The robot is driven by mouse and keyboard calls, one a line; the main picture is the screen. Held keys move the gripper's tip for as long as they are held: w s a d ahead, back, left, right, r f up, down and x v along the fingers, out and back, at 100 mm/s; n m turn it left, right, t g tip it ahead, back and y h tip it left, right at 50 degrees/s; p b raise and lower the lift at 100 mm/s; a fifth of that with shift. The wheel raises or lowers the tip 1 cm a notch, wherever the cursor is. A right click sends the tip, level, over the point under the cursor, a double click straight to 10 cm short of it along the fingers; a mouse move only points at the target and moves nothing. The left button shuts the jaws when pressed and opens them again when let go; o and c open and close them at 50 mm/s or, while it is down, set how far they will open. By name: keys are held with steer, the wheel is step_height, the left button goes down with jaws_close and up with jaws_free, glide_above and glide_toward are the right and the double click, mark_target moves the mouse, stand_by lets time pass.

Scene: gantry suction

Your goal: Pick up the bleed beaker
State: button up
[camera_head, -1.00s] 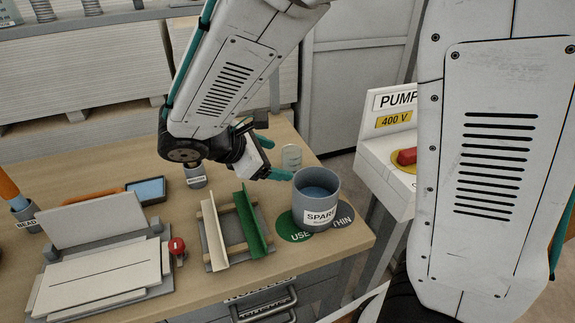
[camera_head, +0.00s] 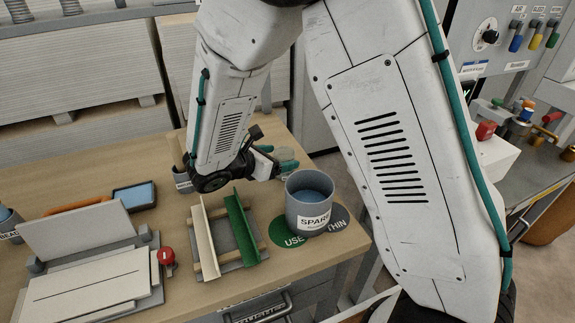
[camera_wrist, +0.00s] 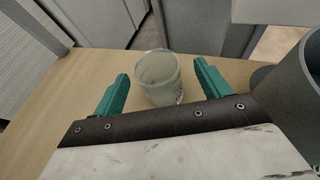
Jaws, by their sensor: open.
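The bleed beaker appears to be the clear glass beaker (camera_wrist: 158,80) standing upright on the wooden bench; I cannot read a label on it. In the wrist view it stands between my two green fingers, its rim a little past their tips. My gripper (camera_head: 272,158) is open and low over the bench, its fingers at the beaker in the head view. The beaker (camera_head: 288,158) is partly hidden there by a finger and by the grey pot. I cannot tell whether a finger touches it.
The bench's right edge is near.

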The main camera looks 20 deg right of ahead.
mark_target(290, 156)
steer(key=x, duration=0.5)
steer(key=shift+w+f, duration=0.2)
steer(key=shift+f, duration=0.25)
steer(key=c, duration=1.1)
